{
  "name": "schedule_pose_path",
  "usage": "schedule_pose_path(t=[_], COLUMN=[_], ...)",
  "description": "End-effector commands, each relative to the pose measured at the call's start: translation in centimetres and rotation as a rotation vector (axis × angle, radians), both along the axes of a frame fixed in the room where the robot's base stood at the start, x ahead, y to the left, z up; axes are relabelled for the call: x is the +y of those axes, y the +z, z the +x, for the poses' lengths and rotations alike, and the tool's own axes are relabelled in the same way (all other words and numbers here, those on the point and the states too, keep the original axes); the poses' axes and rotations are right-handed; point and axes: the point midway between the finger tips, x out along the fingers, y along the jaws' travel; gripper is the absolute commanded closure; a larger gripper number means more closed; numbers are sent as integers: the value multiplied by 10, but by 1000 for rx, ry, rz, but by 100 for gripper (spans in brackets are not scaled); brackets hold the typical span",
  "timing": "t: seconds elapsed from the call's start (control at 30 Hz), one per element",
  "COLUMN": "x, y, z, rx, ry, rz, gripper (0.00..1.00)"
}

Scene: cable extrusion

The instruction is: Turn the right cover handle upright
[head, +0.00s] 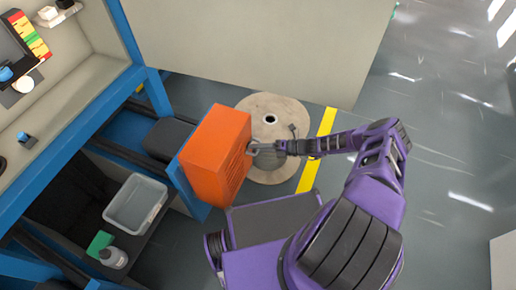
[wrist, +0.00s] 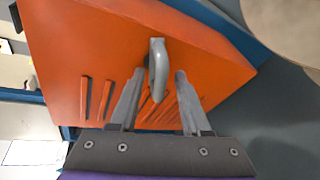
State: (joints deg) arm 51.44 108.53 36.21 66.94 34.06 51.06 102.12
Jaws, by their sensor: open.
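The orange cover (head: 213,150) stands at the end of the blue bench frame in the head view. Its slotted face, turned to my arm, fills much of the wrist view (wrist: 75,50). A grey lever-like handle (wrist: 157,68) stands out from that face and runs up and down in the wrist picture. My gripper (wrist: 159,76) is open, with one finger on each side of the handle; I see gaps between handle and fingers. In the head view my gripper (head: 254,149) is at the cover's right face, where the handle is hard to make out.
A round wooden reel (head: 272,103) lies on the floor behind my gripper, beside a yellow floor stripe (head: 318,150). A beige panel (head: 260,45) stands behind. A grey bin (head: 135,204) sits on the lower shelf at left.

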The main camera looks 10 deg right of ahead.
Motion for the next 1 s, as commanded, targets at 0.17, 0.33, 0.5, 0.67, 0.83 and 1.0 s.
schedule_pose_path(t=[0.17,0.33,0.5,0.67,0.83,1.0], x=[0,0,-1,-2,-2,-3], y=[0,0,-1,-2,-3,-2], z=[0,0,0,0,-1,-1], rx=[0,0,2,1,-19,-80], ry=[0,0,-3,-3,-3,-4], rz=[0,-1,-4,-8,-24,-70], gripper=[58,89,100,100,100,100])
